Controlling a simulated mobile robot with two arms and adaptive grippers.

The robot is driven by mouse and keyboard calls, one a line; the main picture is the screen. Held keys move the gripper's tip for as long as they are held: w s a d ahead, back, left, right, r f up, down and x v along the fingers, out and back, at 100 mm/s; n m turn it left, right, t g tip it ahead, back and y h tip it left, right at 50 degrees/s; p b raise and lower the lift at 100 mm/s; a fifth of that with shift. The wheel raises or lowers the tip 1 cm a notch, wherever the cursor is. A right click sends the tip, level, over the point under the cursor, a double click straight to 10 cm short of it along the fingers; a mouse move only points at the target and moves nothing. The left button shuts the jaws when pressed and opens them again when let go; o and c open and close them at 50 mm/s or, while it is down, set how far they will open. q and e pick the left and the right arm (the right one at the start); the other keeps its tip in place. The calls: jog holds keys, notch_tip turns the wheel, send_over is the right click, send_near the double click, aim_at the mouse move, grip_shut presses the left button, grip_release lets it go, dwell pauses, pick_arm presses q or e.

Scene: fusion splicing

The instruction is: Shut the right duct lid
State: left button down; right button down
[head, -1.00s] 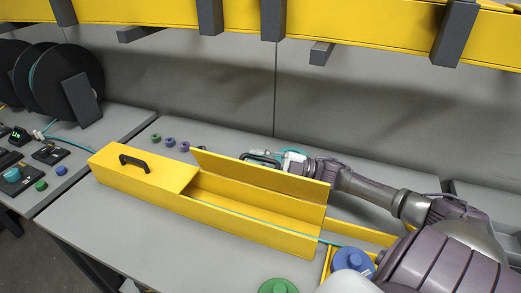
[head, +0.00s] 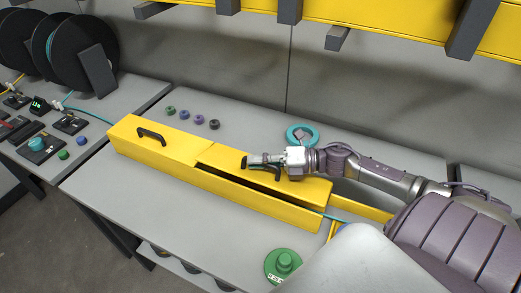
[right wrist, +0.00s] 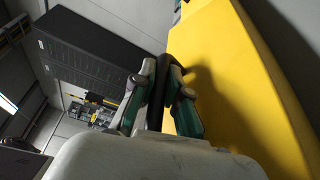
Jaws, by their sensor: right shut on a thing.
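The right duct lid (head: 312,187) is a yellow panel on the long yellow duct (head: 240,198). It lies tilted low over the right half, with a dark gap along its front edge. My right gripper (head: 264,160) is shut on the lid's black handle (head: 247,163). In the right wrist view the gripper (right wrist: 168,95) has its green-padded fingers on both sides of the black handle, beside the yellow lid (right wrist: 225,65). The left duct lid (head: 180,146) with its own black handle lies flat and shut. My left gripper is not in view.
A teal ring (head: 293,132) lies behind my right gripper. Several small coloured rings (head: 185,115) lie behind the duct. A green spool (head: 283,266) is at the front, and a teal cable (head: 334,218) leaves the duct's right end. The front table is mostly clear.

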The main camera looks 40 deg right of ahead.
jog(key=shift+s+a+f+n+h, duration=0.2)
jog(key=shift+a+f+n+h, duration=0.15)
jog(key=shift+f+n, duration=0.3)
jog(key=shift+s+a+f+n+h, duration=0.15)
jog(key=shift+a+f+n+h, duration=0.3)
jog(key=shift+n, duration=0.3)
jog(key=shift+d+f, duration=0.15)
jog(key=c, duration=1.4)
grip_release()
jog(key=shift+c, duration=0.2)
jog(key=shift+s, duration=0.1)
jog(key=v, duration=1.2)
jog(key=shift+d, duration=0.1)
